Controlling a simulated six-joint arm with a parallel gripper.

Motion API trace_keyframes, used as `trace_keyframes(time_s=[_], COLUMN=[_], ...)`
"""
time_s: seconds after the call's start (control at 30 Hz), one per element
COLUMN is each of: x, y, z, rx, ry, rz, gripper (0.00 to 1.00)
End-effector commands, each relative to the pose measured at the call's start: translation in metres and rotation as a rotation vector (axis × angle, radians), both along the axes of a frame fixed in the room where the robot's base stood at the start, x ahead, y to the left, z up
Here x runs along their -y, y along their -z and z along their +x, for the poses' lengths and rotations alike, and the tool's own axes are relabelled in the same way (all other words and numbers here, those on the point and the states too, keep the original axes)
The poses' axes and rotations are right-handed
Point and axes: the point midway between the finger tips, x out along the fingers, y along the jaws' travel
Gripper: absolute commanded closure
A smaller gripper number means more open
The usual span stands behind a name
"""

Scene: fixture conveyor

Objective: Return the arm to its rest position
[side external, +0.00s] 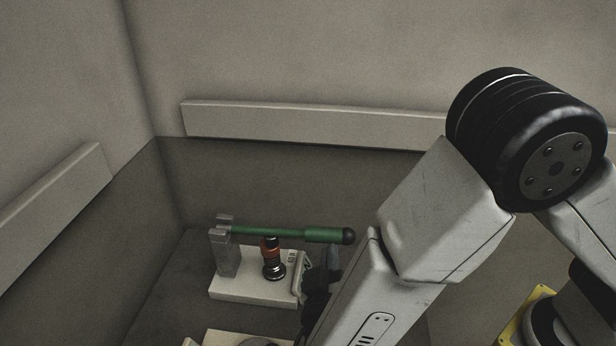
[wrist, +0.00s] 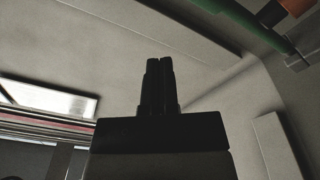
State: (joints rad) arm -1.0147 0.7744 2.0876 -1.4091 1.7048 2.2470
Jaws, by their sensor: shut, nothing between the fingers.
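My gripper (wrist: 159,64) is shut and empty in the wrist view, its two dark fingers together and pointing up in the picture. In the side external view, dark parts at the end of my arm show at the lower middle, close to the right end of a white fixture. My white arm link partly hides them there, and the fingertips cannot be made out.
The fixture has a white base (side external: 235,289), a grey post (side external: 226,252), a green-handled lever (side external: 290,234) and an orange-and-black part (side external: 272,258) under the lever. Another pale block (side external: 225,338) is cut off at the bottom. Walls with pale rails (side external: 310,119) stand behind.

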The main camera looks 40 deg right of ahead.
Motion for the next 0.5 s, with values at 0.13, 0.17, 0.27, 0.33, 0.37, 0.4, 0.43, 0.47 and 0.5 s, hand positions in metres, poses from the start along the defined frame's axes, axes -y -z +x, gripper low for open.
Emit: trace_keyframes(time_s=[0.13,0.17,0.27,0.33,0.37,0.4,0.43,0.47,0.5], x=[0.027,0.034,0.060,0.079,0.086,0.096,0.103,0.109,0.117], y=[0.003,0.005,0.010,0.014,0.016,0.019,0.021,0.024,0.026], z=[0.002,0.002,0.000,-0.005,-0.007,-0.010,-0.013,-0.016,-0.020], rx=[-0.130,-0.168,-0.316,-0.433,-0.484,-0.552,-0.603,-0.653,-0.717], ry=[0.108,0.135,0.233,0.298,0.325,0.356,0.376,0.396,0.416], rz=[-0.005,-0.003,0.008,0.028,0.041,0.060,0.077,0.095,0.122], gripper=[1.00,1.00,1.00,1.00,1.00,1.00,1.00,1.00,1.00])
